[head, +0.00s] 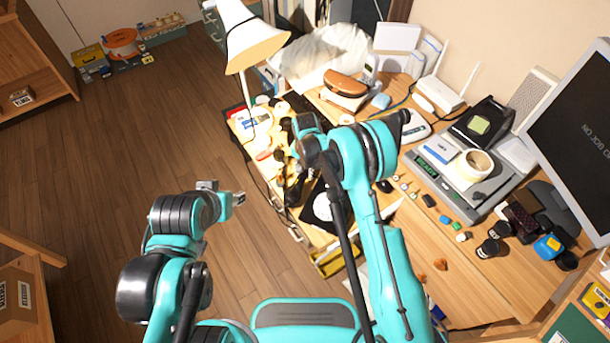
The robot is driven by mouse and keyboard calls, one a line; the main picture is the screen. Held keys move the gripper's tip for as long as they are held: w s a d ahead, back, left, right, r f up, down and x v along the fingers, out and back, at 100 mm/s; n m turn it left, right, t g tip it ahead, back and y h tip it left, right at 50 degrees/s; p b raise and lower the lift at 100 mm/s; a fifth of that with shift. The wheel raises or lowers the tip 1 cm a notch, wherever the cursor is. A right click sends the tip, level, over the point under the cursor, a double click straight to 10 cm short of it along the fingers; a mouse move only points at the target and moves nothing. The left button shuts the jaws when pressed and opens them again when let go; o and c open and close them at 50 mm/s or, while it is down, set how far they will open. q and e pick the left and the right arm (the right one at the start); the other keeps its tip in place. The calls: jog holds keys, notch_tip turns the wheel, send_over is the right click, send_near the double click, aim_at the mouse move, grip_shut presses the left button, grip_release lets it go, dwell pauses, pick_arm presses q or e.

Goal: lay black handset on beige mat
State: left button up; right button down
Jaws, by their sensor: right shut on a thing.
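My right gripper (294,160) is over the left part of the desk and is shut on a dark thing, which looks like the black handset (292,190). My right wrist and the clutter hide much of it. A black dial phone (326,206) with a white round dial lies just right of it, near the desk's front edge. I cannot pick out the beige mat with certainty among the things there. My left gripper (230,197) is open and empty, over the floor to the left of the desk.
A white lamp (250,42) stands at the desk's far left. A grey device bearing a tape roll (475,165), a monitor (575,130) and several small items crowd the right. A white router (440,92) is at the back.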

jog(key=shift+f, duration=0.55)
jog(key=shift+f, duration=0.15)
jog(key=c, duration=1.2)
grip_release()
